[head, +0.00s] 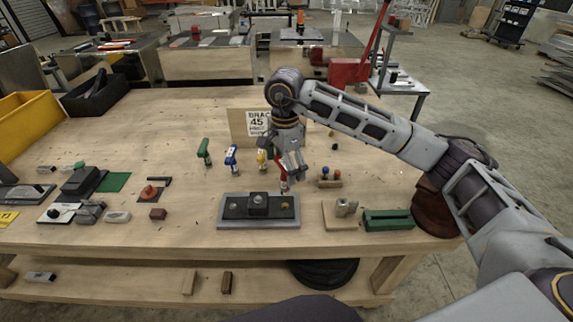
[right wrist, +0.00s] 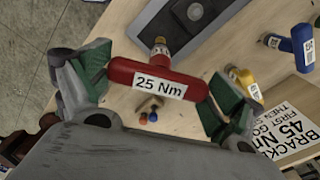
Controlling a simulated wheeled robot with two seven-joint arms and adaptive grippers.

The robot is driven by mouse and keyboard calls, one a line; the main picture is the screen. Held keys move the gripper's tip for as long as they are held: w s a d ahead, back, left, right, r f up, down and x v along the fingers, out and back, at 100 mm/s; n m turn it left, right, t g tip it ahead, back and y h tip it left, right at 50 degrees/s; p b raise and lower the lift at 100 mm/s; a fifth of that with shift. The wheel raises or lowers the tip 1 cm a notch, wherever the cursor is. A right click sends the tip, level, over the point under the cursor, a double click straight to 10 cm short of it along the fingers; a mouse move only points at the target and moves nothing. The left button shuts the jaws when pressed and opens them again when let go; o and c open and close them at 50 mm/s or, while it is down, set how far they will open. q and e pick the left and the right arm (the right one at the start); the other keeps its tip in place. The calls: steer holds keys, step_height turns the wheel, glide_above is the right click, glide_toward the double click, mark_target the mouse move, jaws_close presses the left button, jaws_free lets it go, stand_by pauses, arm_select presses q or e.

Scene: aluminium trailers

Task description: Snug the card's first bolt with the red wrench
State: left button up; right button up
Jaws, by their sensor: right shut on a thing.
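The red wrench (right wrist: 160,80) has a bar handle labelled "25 Nm" and lies across between the green finger pads of my right gripper (right wrist: 158,90). In the head view the right gripper (head: 290,165) holds the red wrench (head: 282,176) just behind the grey plate (head: 232,221). I cannot tell if its tip touches the table. The plate carries a dark block (head: 258,204) and a brass bolt (head: 284,205). My left gripper is out of view.
Green (head: 204,148), blue (head: 231,156) and yellow (head: 262,158) wrenches stand left of the gripper. A wooden block with red and blue knobs (head: 330,181) is to the right. A wooden block with a metal part (head: 341,214) and a green case (head: 388,220) sit front right.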

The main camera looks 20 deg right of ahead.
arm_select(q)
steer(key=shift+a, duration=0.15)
arm_select(e)
steer(key=shift+w, duration=0.1)
steer(key=shift+n, duration=0.4)
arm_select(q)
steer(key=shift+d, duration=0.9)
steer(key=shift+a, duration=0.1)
arm_select(e)
steer(key=shift+b, duration=0.3)
steer(key=shift+f, duration=0.2)
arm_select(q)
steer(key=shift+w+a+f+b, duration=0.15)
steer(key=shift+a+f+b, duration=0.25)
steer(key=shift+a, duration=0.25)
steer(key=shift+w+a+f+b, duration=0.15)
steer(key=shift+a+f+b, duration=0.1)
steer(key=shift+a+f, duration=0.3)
arm_select(e)
steer(key=shift+f, duration=0.45)
arm_select(q)
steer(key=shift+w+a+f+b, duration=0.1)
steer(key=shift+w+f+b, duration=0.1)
steer(key=shift+b, duration=0.1)
arm_select(e)
steer(key=shift+f, duration=0.35)
